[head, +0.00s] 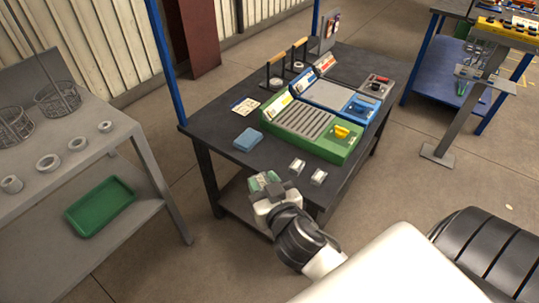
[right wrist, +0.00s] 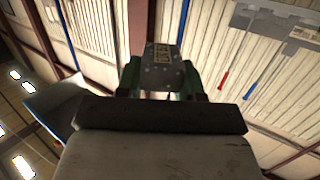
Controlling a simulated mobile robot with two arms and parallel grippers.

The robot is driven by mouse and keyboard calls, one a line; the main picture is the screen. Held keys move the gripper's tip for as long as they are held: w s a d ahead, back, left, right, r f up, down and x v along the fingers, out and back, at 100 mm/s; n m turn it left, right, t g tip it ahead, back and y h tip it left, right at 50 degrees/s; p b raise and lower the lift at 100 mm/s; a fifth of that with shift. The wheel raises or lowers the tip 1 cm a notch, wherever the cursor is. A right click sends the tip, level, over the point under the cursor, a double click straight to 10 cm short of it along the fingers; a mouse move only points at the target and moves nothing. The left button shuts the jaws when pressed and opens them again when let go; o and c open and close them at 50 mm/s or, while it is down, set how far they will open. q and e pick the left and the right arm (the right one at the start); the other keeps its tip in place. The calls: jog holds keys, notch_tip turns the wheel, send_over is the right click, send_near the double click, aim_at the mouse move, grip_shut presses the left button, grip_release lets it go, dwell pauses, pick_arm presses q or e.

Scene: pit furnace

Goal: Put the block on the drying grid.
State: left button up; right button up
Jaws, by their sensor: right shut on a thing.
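The drying grid, a green tray with grey slats (head: 303,118), lies on the dark table in the head view. My right gripper (head: 265,181) is at the table's near edge, lower left of the grid and apart from it. In the right wrist view its green fingers (right wrist: 163,82) are shut on a small dark grey block (right wrist: 164,68) with a marked face. In the head view the held block is too small to make out clearly. My left gripper is not in view.
Two small pale blocks (head: 297,166) (head: 318,176) sit near the table's front edge. A blue pad (head: 248,139) lies left of the grid, and a blue tray (head: 328,95) is behind it. A grey bench (head: 90,150) stands left.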

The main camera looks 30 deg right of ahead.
pick_arm(q)
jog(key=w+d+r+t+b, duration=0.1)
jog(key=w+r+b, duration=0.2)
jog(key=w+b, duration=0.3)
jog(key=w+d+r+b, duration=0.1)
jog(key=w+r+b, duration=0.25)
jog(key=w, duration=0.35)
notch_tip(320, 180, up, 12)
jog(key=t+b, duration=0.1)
jog(key=b, duration=0.7)
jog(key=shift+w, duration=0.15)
pick_arm(e)
jog(key=w+d+f+m+g+h, duration=0.3)
jog(key=w+d+m+g+h, duration=0.2)
jog(key=w+d, duration=0.3)
jog(key=w+d+f+m+g+h, duration=0.4)
jog(key=w+d+m+h, duration=0.3)
jog(key=w, duration=0.4)
jog(key=shift+w+d+g+h, duration=0.25)
jog(key=shift+d+g+h, duration=0.15)
jog(key=shift+d+g, duration=0.1)
jog(key=shift+f, duration=0.2)
